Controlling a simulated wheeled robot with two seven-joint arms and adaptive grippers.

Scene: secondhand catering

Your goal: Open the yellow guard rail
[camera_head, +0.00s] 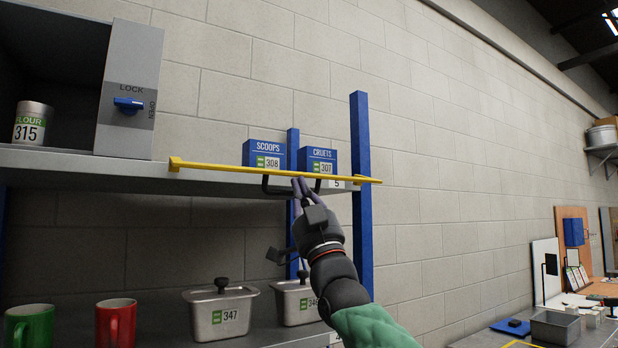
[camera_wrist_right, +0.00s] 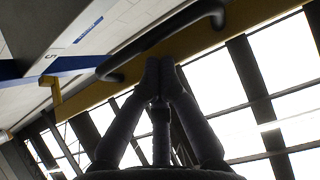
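The yellow guard rail (camera_head: 230,168) runs along the front edge of the upper shelf, across the front of two blue boxes. A black bar handle (camera_head: 266,187) hangs from it, partly covered by my right gripper. My right gripper (camera_head: 299,182) reaches up to the handle from below. In the right wrist view its fingertips (camera_wrist_right: 162,62) are together, just below the handle (camera_wrist_right: 165,40) and in front of the rail (camera_wrist_right: 240,25). I see no part of the handle between the fingers, and cannot tell whether they touch it. My left gripper is not in view.
The boxes marked scoops (camera_head: 262,153) and cruets (camera_head: 318,157) stand behind the rail. A blue post (camera_head: 361,215) rises close to my right arm. Lidded metal containers (camera_head: 221,310) and mugs (camera_head: 116,322) stand on the lower shelf. A cabinet with a lock knob (camera_head: 128,105) is at left.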

